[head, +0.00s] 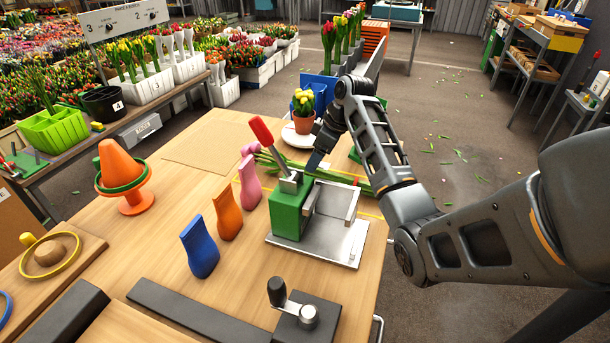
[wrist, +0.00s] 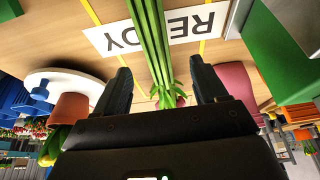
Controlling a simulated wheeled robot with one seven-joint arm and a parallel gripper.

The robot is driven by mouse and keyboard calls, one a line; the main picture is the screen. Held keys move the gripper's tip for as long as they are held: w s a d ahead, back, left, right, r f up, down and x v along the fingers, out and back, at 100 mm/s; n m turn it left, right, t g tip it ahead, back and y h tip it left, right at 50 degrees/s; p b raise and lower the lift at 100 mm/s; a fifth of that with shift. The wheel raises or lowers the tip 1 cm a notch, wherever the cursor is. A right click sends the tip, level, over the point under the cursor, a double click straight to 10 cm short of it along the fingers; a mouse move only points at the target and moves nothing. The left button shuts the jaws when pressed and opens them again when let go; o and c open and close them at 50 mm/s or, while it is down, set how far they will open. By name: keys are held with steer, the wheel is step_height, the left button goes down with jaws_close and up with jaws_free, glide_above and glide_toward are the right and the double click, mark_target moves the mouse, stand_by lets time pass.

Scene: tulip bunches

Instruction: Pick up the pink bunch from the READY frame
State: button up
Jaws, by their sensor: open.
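The pink bunch lies on the wooden table. In the wrist view its green stems (wrist: 150,42) cross the white READY label (wrist: 200,28), and a bit of pink shows by the palm, mostly hidden. In the head view the stems (head: 352,181) show behind the green block, with pink heads (head: 250,148) at the left end. My gripper (wrist: 160,75) is open, one finger on each side of the stems with gaps between. Yellow frame lines (wrist: 205,47) show on the table.
A green block (head: 290,215) with a red-handled tool (head: 261,131) stands on a metal plate (head: 330,245) in front of my gripper. A pink vase (head: 249,182) is at left, and a potted yellow plant (head: 303,120) on a white saucer (head: 290,137) is behind.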

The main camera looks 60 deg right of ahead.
steer(key=x, duration=0.5)
steer(key=p+x, duration=0.1)
steer(key=x, duration=0.1)
steer(key=shift+w+d, duration=0.1)
steer(key=shift+w, duration=0.3)
steer(key=shift+c, duration=0.3)
steer(key=c, duration=1.2)
